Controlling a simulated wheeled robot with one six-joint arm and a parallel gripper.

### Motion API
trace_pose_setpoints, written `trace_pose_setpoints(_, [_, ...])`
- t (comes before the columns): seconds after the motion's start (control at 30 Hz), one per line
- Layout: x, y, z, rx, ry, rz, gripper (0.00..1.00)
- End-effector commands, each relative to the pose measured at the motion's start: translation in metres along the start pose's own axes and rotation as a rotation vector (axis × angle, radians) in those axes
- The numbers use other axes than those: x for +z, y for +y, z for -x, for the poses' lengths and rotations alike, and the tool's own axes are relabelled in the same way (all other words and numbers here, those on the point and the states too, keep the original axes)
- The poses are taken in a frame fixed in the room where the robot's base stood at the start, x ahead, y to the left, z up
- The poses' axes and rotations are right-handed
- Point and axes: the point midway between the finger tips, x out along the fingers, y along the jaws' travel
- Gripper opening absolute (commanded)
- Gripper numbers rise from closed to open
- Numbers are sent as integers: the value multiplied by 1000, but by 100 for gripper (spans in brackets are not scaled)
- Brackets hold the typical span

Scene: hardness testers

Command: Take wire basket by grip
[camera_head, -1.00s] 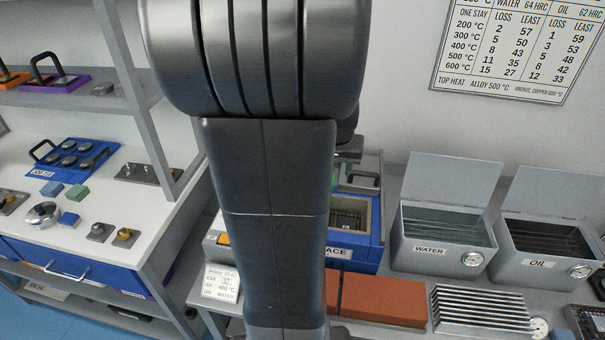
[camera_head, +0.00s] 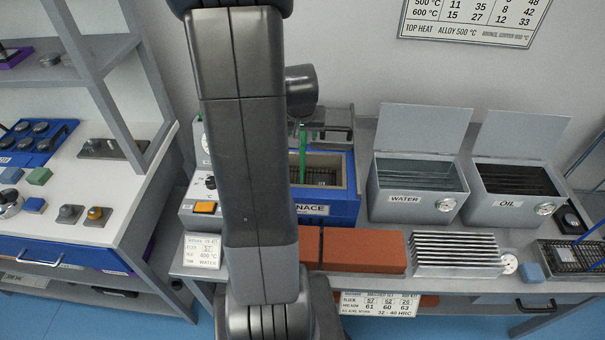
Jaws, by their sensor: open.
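A dark wire basket (camera_head: 322,177) sits inside the open blue furnace (camera_head: 340,212), partly hidden by my arm. A green upright grip (camera_head: 303,152) rises from the furnace opening beside my arm; its lower end is hard to make out. Another dark wire basket (camera_head: 572,257) with a blue grip (camera_head: 594,232) lies at the right end of the bench, cut by the picture edge. My arm fills the centre-left of the view in front of the furnace. My gripper does not show.
A water tank (camera_head: 418,207) and an oil tank (camera_head: 515,208) stand open right of the furnace. Brick slabs (camera_head: 362,250) and a finned metal rack (camera_head: 455,252) lie along the bench front. A white workbench (camera_head: 105,190) with shelf posts stands at the left.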

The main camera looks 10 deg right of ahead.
Motion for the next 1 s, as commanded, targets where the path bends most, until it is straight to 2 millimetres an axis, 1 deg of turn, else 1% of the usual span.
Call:
trace_pose_setpoints(0.3, [-1,0,-36,1,-4,1,45])
trace_pose_setpoints(0.4, [-1,0,-44,0,-3,0,45])
trace_pose_setpoints(0.7, [-1,0,-47,0,-1,0,45])
trace_pose_setpoints(0.73, [-1,0,-47,0,-1,0,44])
trace_pose_setpoints(0.93, [-1,0,-47,-1,-1,1,4])
trace_pose_setpoints(0.97, [-1,0,-47,-1,-1,1,0])
trace_pose_setpoints(1.0, [-1,0,-46,-1,-1,1,0])
